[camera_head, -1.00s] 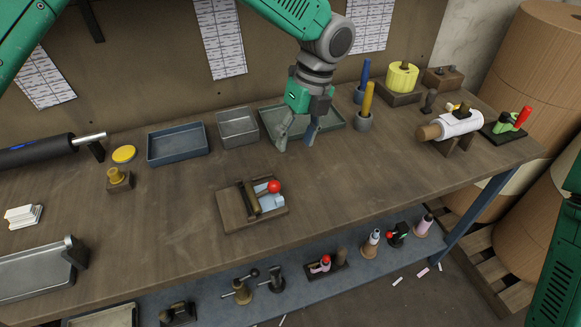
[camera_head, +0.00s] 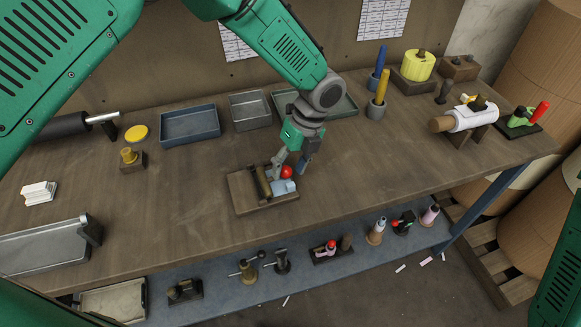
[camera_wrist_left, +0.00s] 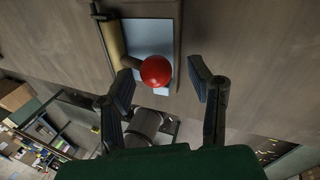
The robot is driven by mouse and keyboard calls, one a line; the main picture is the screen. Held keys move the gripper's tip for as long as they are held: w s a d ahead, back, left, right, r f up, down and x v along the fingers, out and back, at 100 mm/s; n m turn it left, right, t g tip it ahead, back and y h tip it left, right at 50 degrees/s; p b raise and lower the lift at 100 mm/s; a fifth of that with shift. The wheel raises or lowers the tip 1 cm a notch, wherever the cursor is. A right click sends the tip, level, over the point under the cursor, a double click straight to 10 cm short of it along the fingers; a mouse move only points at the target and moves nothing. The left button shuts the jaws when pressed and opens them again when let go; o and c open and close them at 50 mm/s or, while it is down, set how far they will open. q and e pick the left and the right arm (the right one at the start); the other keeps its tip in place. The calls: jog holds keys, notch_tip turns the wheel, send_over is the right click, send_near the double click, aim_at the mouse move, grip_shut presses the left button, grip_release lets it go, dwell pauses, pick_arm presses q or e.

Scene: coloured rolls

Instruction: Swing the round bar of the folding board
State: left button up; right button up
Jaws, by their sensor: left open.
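The folding board (camera_head: 250,202) is a brown wooden base lying on the bench, with a light blue sheet (camera_head: 284,187) on it. A dark and brass round bar (camera_head: 262,182) lies across it, with a red ball knob (camera_head: 287,172) at its right side. In the left wrist view the red knob (camera_wrist_left: 156,71) sits between the fingers, apart from both, over the blue sheet (camera_wrist_left: 150,38). The bar (camera_wrist_left: 112,42) shows to its left. My left gripper (camera_head: 291,170) is open at the knob. My right gripper is not in view.
Metal trays (camera_head: 190,125) stand behind the board along the back of the bench (camera_head: 180,210). Cups with a blue roll and a yellow roll (camera_head: 382,87) stand back right, and a white roll on a stand (camera_head: 466,117) is further right. The bench in front of the board is clear.

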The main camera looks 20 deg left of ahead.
pick_arm(q)
jog(key=shift+a+f, duration=0.4)
jog(key=shift+a, duration=0.25)
jog(key=shift+s+d+r, duration=0.1)
jog(key=shift+d, duration=0.35)
grip_shut()
jog(key=shift+d, duration=0.3)
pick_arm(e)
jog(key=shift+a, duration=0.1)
pick_arm(q)
jog(key=shift+s+a+r+p, duration=0.1)
jog(key=shift+a+r+p, duration=0.15)
jog(key=shift+a+p, duration=0.15)
jog(key=shift+s+r+t+h+p, duration=0.1)
jog(key=shift+r+t+h+p, duration=0.05)
jog(key=shift+t+h+p, duration=0.4)
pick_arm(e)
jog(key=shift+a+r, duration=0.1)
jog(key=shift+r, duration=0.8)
pick_arm(q)
grip_release()
jog(key=shift+a, duration=0.2)
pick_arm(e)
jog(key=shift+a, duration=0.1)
